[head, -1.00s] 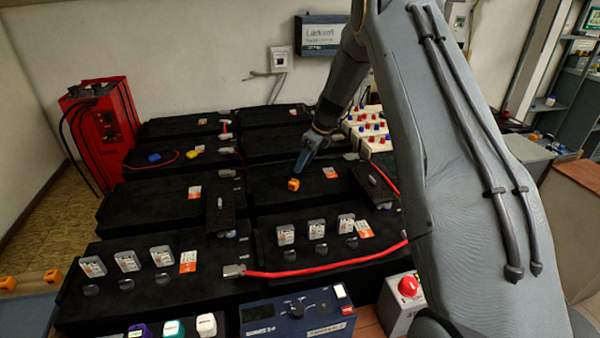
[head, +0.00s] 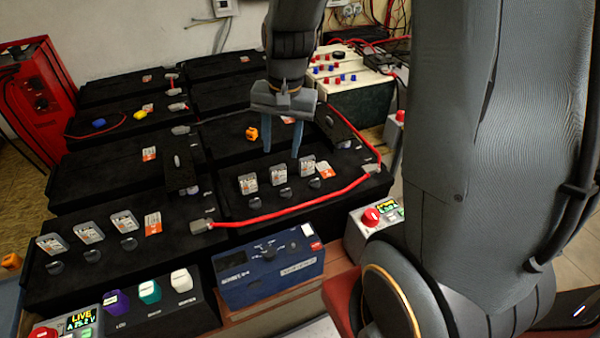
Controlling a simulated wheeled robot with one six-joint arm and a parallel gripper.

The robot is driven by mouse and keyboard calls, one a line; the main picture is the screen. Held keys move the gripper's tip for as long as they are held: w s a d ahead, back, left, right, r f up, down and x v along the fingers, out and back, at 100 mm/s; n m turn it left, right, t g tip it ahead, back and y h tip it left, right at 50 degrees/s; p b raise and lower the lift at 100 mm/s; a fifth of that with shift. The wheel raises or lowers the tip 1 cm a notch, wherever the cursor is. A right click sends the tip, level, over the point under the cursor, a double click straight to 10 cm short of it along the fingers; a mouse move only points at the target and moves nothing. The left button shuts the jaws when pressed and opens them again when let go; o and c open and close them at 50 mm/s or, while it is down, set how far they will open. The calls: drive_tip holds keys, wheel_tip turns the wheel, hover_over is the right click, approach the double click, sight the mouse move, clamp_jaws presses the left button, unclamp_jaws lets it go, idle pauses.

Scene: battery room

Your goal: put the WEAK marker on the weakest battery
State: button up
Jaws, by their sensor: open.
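A small orange block (head: 252,133), which may be the WEAK marker, sits on top of a black battery (head: 222,135) in the middle row; its lettering is too small to read. My gripper (head: 282,150) hangs to the right of the block, fingers pointing down. Its two blue fingers are apart with nothing between them. The block looks free of the fingers. Another orange block (head: 12,262) shows at the left edge. Several more black batteries stand in rows, with front ones (head: 110,270) and back ones (head: 190,68).
A red cable (head: 290,213) runs across the near right battery. A blue tester box (head: 270,268) and a box with a red button (head: 371,217) stand in front. A red charger (head: 38,105) stands at the left.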

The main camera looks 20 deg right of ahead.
drive_tip(key=s+n, duration=0.6)
drive_tip(key=s, duration=0.5)
drive_tip(key=shift+n+h, duration=0.3)
drive_tip(key=shift+n, duration=0.1)
drive_tip(key=shift+s, duration=0.1)
idle(0.4)
